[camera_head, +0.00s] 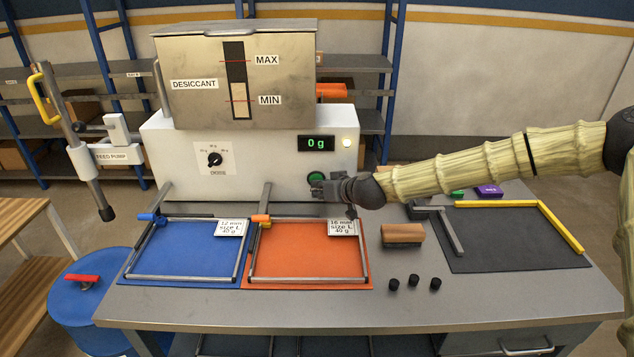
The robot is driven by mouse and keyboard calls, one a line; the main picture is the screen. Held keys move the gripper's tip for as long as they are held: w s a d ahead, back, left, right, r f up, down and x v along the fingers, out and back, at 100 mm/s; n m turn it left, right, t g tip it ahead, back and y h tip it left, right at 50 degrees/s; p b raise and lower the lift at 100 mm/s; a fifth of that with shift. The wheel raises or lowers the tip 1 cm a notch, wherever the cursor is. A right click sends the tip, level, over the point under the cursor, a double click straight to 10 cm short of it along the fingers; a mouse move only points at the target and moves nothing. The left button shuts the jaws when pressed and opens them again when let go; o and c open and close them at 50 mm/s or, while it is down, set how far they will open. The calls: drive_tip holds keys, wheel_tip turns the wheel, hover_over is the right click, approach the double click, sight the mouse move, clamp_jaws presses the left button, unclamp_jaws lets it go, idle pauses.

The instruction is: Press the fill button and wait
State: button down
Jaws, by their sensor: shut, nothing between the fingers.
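The desiccant dosing machine (260,165) is a white box at the back of the table with a metal hopper (205,95) on top, marked MAX and MIN. A green round button (316,178) is on its front right, below a display (317,143) that reads 0 g. A white lamp (347,143) beside the display looks lit. A dose knob (214,159) is on the front left. My gripper (318,187) is shut and empty, its tip just below the green button and overlapping its lower edge. I cannot tell whether it touches the button.
A blue mat (185,282) and an orange mat (305,282) with metal frames lie before the machine. A feed pump (110,155) stands left.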

idle(0.4)
drive_tip(key=shift+s, duration=0.95)
drive_tip(key=shift+s, duration=2.5)
